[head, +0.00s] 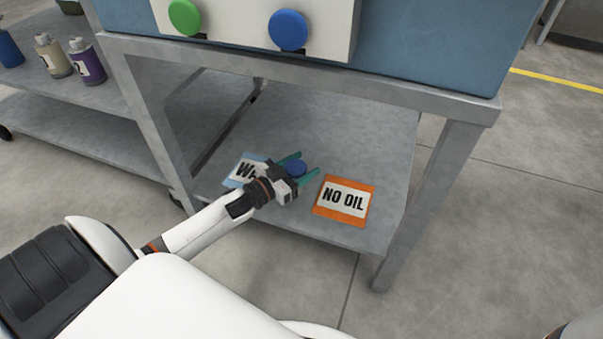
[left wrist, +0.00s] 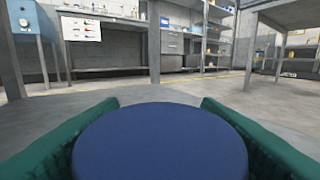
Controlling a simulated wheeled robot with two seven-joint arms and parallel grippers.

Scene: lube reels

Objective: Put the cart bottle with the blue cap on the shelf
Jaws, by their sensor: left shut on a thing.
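My left gripper is shut on this bottle. In the left wrist view the round blue cap (left wrist: 160,145) fills the lower middle, with a finger on each side. The bottle's body is hidden below the cap and gripper, so I cannot tell whether its base touches the shelf. My right gripper is out of view.
An orange "NO OIL" label (head: 344,199) lies on the shelf right of the gripper. A blue-edged label (head: 243,172) is partly covered by my left arm. Bench legs (head: 428,205) flank the shelf. A cart (head: 85,108) with several bottles stands at left.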

